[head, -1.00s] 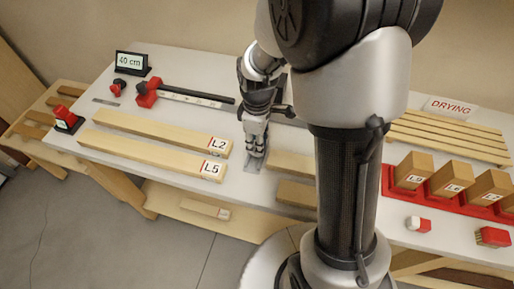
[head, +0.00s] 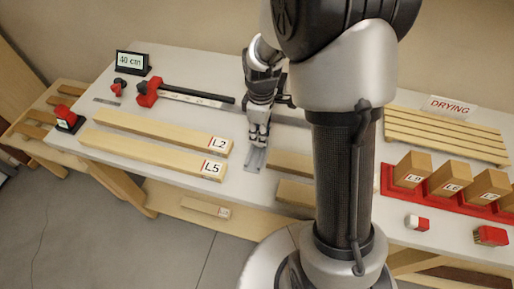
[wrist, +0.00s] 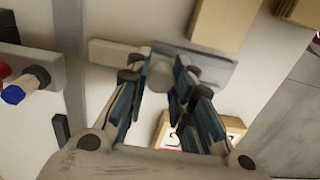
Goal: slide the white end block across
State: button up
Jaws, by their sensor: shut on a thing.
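My gripper (head: 259,143) points down at the middle of the bench, just right of the ends of boards L2 (head: 150,130) and L5 (head: 150,154). In the wrist view my gripper (wrist: 158,92) has its fingers close on either side of a pale rounded piece (wrist: 160,74), which looks like the grip of the white end block. A flat grey plate (wrist: 212,68) lies under and beside it, and a whitish strip (wrist: 108,52) extends to the left. The plate also shows in the head view (head: 254,161). The fingers hide much of the block.
Short boards (head: 290,164) lie right of my gripper, partly behind my arm. A red stop (head: 148,92) with a black rail stands at the back left by the "40 cm" sign (head: 131,63). A red rack (head: 440,195) with several labelled blocks and a drying rack (head: 445,135) are right.

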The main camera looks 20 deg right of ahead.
jog(key=shift+w+d, duration=0.35)
jog(key=shift+w, duration=0.15)
dwell(0.3)
jog(key=o, duration=1)
jog(key=shift+r, duration=0.1)
notch_tip(320, 180, up, 9)
jog(key=p, duration=0.8)
